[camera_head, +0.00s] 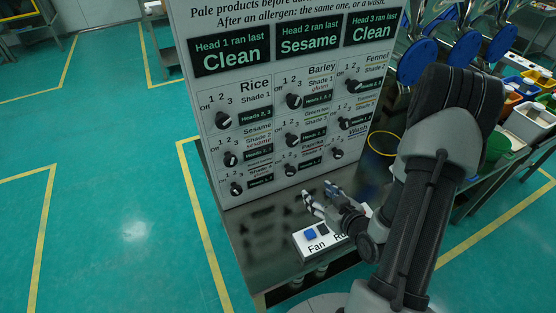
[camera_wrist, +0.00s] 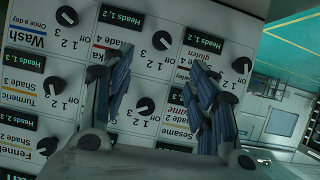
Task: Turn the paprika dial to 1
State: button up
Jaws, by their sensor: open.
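The paprika dial (camera_head: 290,170) is a black knob at the bottom of the panel's middle column. In the wrist view the panel is upside down, and the paprika dial (camera_wrist: 162,40) shows above the gap between my fingertips. Its label is partly covered by one finger, and its setting is too small to read surely. My gripper (camera_head: 320,193) is open and empty, in front of the panel's lower part, right of and below the dial. In the wrist view my gripper (camera_wrist: 158,68) has its fingers spread and does not grip the dial.
The panel (camera_head: 182,50) carries several similar dials close by, including the green tea dial (camera_head: 291,139) and wash dial (camera_head: 337,153). A button box (camera_head: 305,243) marked Fan lies on the dark bench (camera_head: 270,225) below my gripper. A dark yellow-rimmed bin (camera_head: 380,165) stands right of the panel.

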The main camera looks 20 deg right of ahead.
jog(key=b, duration=0.3)
send_near(292, 172)
jog(key=shift+t, duration=0.4)
jog(key=x, duration=0.9)
jog(key=shift+f, duration=0.3)
jog(key=shift+c, duration=0.5)
jog(key=c, duration=0.9)
